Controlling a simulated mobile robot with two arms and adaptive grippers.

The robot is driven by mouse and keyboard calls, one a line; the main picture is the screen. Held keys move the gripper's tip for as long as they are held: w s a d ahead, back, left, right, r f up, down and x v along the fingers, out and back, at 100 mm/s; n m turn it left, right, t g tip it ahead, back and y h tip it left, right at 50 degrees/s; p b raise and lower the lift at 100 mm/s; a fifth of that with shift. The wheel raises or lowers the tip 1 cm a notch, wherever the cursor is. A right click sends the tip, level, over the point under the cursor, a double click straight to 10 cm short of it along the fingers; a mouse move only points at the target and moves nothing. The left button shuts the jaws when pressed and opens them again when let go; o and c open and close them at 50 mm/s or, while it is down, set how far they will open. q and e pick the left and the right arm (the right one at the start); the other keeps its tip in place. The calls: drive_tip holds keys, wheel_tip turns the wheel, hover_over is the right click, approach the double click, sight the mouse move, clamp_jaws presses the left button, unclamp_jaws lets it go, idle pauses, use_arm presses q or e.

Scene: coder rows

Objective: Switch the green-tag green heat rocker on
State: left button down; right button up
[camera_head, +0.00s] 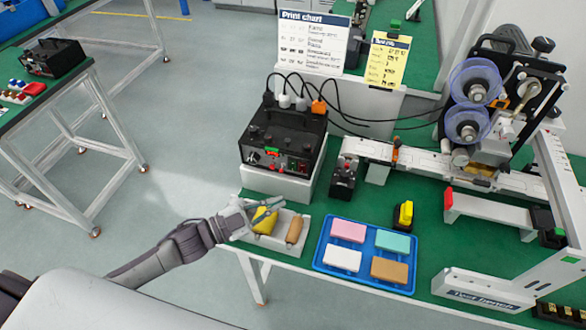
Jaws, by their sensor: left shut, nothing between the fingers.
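A black control box (284,135) stands on a white stand at the back left of the green table. Its front face carries small controls: a green piece (271,150) at the upper left and red ones lower down. They are too small to tell which is the heat rocker or how it is set. My left gripper (275,204) is shut and empty. It is in front of and below the box, over a white holder (281,237) with a yellow-handled thing (264,222) and a brown-handled thing (295,230). My right gripper is not in view.
A blue tray (322,262) with several coloured blocks is to the right of the holder. A small black device (344,178) with a red top stands right of the box. A coding machine (480,110) fills the back right. Cables rise behind the box.

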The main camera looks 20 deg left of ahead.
use_arm(q)
drive_tip(key=shift+w, duration=0.1)
drive_tip(key=b, duration=0.4)
approach(301, 169)
drive_tip(key=shift+s+d+x, duration=0.15)
drive_tip(key=shift+x, duration=1.15)
drive_tip(key=shift+s+d+x, duration=0.15)
drive_tip(key=shift+x, duration=1.15)
drive_tip(key=shift+w, duration=0.1)
drive_tip(key=shift+w+f+b, duration=0.1)
drive_tip(key=shift+w+b, duration=0.2)
drive_tip(key=shift+w, duration=0.35)
drive_tip(key=shift+s, duration=0.1)
drive_tip(key=shift+s+p, duration=0.4)
drive_tip(key=shift+s, duration=0.35)
